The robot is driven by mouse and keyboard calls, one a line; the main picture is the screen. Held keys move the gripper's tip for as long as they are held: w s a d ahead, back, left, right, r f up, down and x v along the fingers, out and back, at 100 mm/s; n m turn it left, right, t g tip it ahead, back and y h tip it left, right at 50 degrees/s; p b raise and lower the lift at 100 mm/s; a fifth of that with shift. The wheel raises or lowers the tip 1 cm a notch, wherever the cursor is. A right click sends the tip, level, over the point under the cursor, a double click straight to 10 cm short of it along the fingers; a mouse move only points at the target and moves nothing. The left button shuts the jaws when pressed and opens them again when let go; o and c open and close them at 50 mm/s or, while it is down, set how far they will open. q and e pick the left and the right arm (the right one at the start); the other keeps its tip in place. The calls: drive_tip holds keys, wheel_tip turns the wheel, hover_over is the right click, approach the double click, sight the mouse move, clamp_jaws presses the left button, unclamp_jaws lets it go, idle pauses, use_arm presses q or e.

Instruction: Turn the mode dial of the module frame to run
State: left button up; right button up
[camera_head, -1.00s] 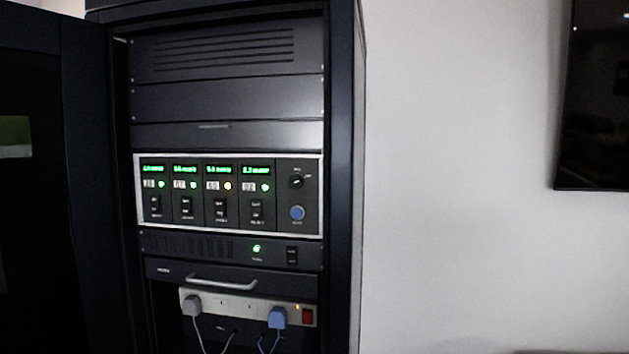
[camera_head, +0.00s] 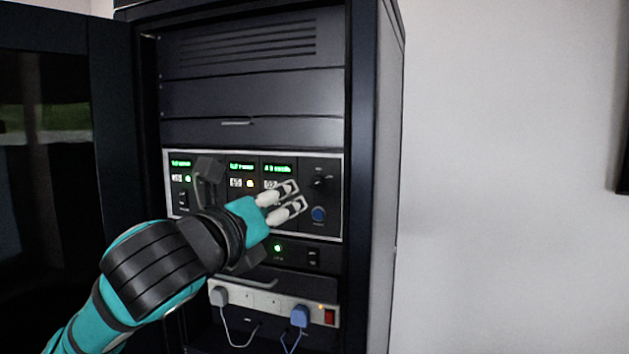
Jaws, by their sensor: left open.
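The module frame (camera_head: 340,228) is a silver-edged panel in the rack with green displays. Its mode dial (camera_head: 321,182) is a small black knob at the upper right of the panel, above a round blue button (camera_head: 319,214). My left gripper (camera_head: 296,197) is open and empty in front of the panel, its fingertips just left of the dial and the blue button. Whether it touches the panel cannot be told. The gripper and arm hide the lower middle of the frame and one module's display. The dial's exact setting is too small to read. My right gripper is not in view.
The dark rack (camera_head: 375,150) has its door (camera_head: 45,180) open at the left. Below the frame are a unit with a green light (camera_head: 277,247) and a power strip (camera_head: 262,302) with plugs and a red switch. A bare wall (camera_head: 510,150) is at the right.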

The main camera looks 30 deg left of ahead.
use_arm(q)
drive_tip(key=p, duration=0.7)
approach(315, 186)
drive_tip(key=p+x, duration=0.2)
drive_tip(key=x, duration=0.7)
drive_tip(key=shift+p, duration=0.35)
clamp_jaws()
